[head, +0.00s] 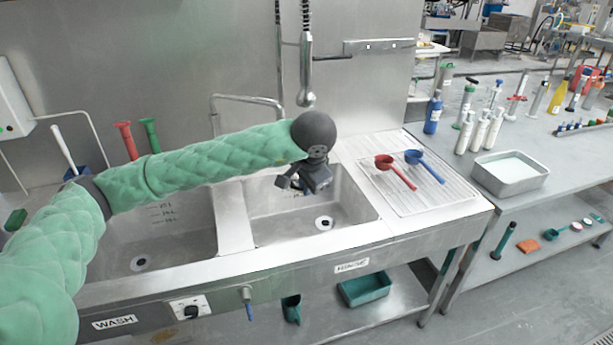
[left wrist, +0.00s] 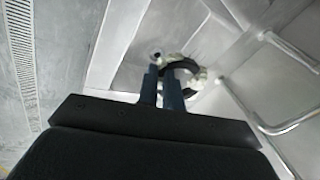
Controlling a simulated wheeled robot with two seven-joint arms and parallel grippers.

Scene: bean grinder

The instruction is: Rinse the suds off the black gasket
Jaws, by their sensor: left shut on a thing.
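The black gasket (left wrist: 184,67) is a dark ring with pale suds clinging to its right and upper edges. My left gripper (left wrist: 161,72) is shut on it, with the blue-grey fingers at the ring's left side. In the head view my left gripper (head: 297,187) is over the basin labelled RINSE (head: 272,222), below the rim line and above the drain (head: 324,222). The gasket cannot be made out in the head view. A spray nozzle (head: 307,75) hangs above the basin. My right gripper is out of view.
The WASH basin (head: 185,248) lies to the left, under my green left arm. A bent metal pipe (head: 245,98) rises behind the basins. The drainboard (head: 430,190) on the right holds a red scoop (head: 395,170) and a blue scoop (head: 425,163).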

